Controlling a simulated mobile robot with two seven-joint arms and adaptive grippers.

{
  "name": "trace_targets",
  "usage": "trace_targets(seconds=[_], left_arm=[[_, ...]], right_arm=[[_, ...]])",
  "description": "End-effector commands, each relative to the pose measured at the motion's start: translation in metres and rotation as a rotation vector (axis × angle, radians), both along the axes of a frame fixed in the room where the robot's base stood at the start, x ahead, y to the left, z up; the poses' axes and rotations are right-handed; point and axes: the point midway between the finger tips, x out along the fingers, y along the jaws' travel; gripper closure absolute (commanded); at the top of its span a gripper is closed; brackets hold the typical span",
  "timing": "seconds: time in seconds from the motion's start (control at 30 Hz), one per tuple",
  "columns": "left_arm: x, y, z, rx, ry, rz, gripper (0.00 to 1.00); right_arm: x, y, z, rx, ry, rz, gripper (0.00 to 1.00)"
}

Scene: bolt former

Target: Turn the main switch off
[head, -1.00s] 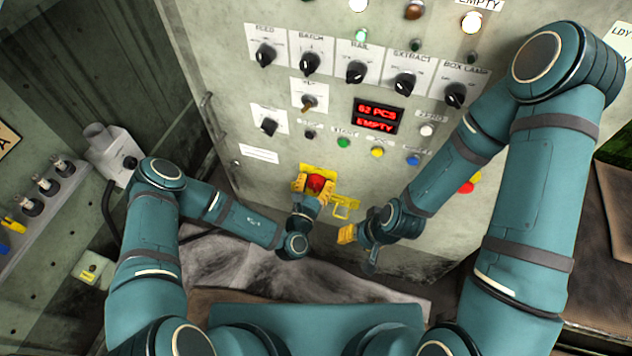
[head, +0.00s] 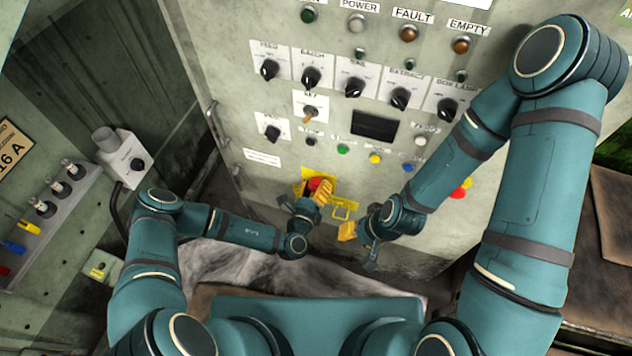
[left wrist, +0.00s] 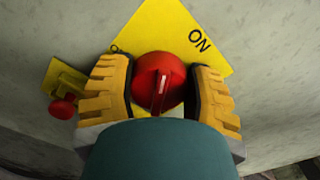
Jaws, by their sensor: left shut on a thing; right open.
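The main switch is a round red knob (left wrist: 158,82) on a yellow plate (left wrist: 170,30) marked ON at its upper right. A white line on the knob's grip stands almost upright in the left wrist view. The yellow finger pads of my left gripper (left wrist: 160,88) are around the knob, shut on it from both sides. In the head view the knob (head: 315,183) is partly hidden by my left gripper (head: 311,196). My right gripper (head: 358,247) is open and empty, to the right of and below the switch.
The grey cabinet's display (head: 375,124) is dark, and the POWER lamp (head: 358,22) looks unlit. A yellow bracket (head: 342,209) sits just right of the switch, close to my right gripper. Several black knobs, such as the BATCH knob (head: 311,77), are above.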

Motion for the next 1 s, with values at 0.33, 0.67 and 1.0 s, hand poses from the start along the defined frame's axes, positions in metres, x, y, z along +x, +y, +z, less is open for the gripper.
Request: trace_targets(seconds=[0.33,0.67,1.0], left_arm=[[0.000,0.002,-0.001,-0.313,0.102,0.002,0.83],[0.000,0.002,-0.003,-0.604,0.197,0.001,0.83],[0.001,0.002,-0.004,-0.823,0.267,0.002,0.83]], right_arm=[[0.004,-0.001,0.012,-0.002,-0.009,-0.007,0.53],[0.005,-0.001,0.016,-0.003,-0.012,-0.010,0.53],[0.006,-0.001,0.016,-0.003,-0.013,-0.010,0.53]])
